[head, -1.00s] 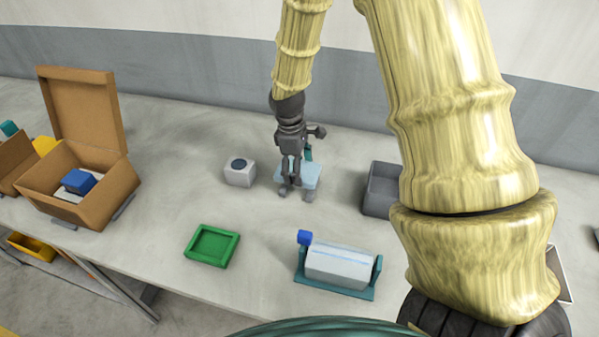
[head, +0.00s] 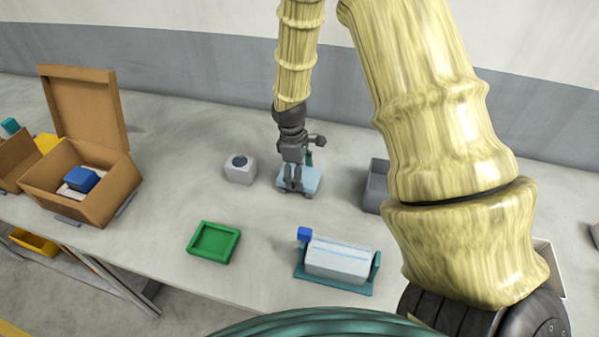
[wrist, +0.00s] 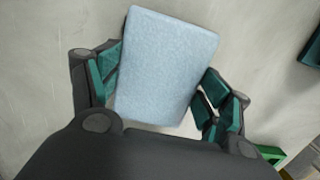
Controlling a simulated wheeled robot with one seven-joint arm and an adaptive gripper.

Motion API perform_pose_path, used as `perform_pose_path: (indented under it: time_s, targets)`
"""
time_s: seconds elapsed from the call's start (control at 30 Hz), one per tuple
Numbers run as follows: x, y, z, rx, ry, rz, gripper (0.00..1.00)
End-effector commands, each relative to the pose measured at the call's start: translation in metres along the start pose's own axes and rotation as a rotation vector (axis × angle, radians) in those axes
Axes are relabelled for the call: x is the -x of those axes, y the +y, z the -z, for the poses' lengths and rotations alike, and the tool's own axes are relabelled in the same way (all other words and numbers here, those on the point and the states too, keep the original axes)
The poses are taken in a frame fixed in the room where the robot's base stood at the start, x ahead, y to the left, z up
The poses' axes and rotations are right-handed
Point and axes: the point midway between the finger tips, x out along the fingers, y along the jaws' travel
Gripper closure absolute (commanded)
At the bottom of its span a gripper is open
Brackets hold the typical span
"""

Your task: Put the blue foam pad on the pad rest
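The blue foam pad (head: 315,181) is a light blue rectangular slab on the grey table, below my gripper (head: 298,190) in the head view. In the wrist view the pad (wrist: 168,68) lies slightly turned between the two green-lined fingers of my gripper (wrist: 162,82). The left finger is at the pad's left edge and the right finger is close to its right edge. I cannot tell whether both fingers press on it. No thing is clearly marked as the pad rest; a shallow green tray (head: 232,252) lies to the front left of the pad.
A pale box with a dark round top (head: 240,172) stands left of the pad. A grey bin (head: 376,190) is to the right. A teal cradle (head: 340,286) holding a pale block is in front. An open cardboard box (head: 105,195) with a blue block stands at left.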

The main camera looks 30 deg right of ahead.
Motion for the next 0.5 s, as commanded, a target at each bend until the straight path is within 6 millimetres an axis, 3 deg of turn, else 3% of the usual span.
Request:
perform_pose_path:
  time_s: [0.03,0.13,0.5]
  targets:
    - [0.0001,0.0000,0.0001,0.000,0.000,0.000,0.15]
    - [0.0001,0.0000,0.0001,0.000,0.000,0.000,0.00]
    - [0.0010,0.0000,0.0000,0.000,0.000,0.000,0.00]
